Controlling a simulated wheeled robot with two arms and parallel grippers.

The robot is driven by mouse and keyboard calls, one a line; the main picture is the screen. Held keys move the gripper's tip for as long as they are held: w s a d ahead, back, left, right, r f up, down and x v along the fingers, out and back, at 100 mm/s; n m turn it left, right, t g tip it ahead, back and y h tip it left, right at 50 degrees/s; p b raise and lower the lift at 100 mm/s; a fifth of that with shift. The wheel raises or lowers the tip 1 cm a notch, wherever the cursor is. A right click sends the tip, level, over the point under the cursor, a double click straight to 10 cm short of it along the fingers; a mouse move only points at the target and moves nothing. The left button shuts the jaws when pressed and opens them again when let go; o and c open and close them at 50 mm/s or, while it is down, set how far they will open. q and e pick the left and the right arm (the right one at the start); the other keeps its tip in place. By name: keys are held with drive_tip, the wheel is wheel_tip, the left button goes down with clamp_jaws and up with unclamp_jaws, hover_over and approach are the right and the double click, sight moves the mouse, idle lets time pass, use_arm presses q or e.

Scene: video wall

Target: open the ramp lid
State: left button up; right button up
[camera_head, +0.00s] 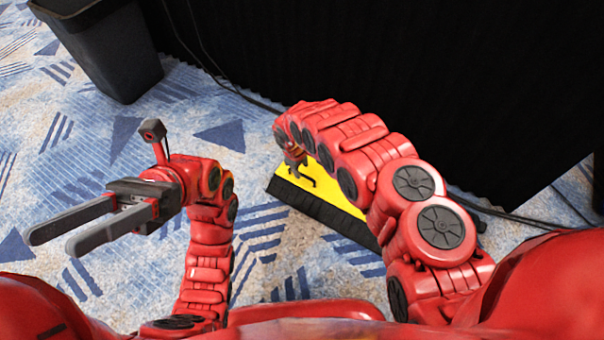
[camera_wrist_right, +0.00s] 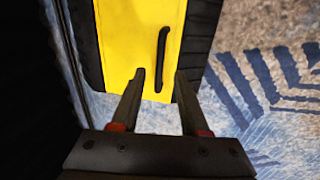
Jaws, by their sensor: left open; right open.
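The ramp lid (camera_head: 321,186) is a bright yellow panel with black ribbed ramp sides, low on the carpet. My right arm hides part of it in the head view. In the right wrist view the yellow lid (camera_wrist_right: 130,40) carries a black bar handle (camera_wrist_right: 162,60). My right gripper (camera_wrist_right: 160,82) is open at the lid's near end, with the handle showing between and beyond its fingertips. I cannot tell whether it touches the lid. The right gripper also shows over the lid in the head view (camera_head: 301,168). My left gripper (camera_head: 50,241) is open and empty above the carpet, away from the lid.
A dark bin (camera_head: 108,45) stands at the upper left. A black draped wall (camera_head: 400,70) rises close behind the lid. Dark cables (camera_head: 215,72) run along its foot. The blue patterned carpet (camera_head: 60,130) is clear on the left.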

sight(303, 175)
drive_tip(key=f, duration=0.1)
drive_tip(key=f+b, duration=0.1)
drive_tip(key=f, duration=0.1)
drive_tip(key=shift+w+d+f+b, duration=0.15)
drive_tip(key=shift+w+d+b, duration=0.05)
drive_tip(key=shift+b, duration=0.1)
drive_tip(key=shift+w+f, duration=0.1)
use_arm(q)
drive_tip(key=s+a+f+m+t+y, duration=0.2)
drive_tip(key=s+a+m+t+y, duration=0.1)
drive_tip(key=s+a+t, duration=0.3)
drive_tip(key=t, duration=0.2)
drive_tip(key=shift+s+a+f+t, duration=0.2)
drive_tip(key=shift+s+t, duration=0.1)
drive_tip(key=shift+s, duration=0.1)
use_arm(e)
clamp_jaws()
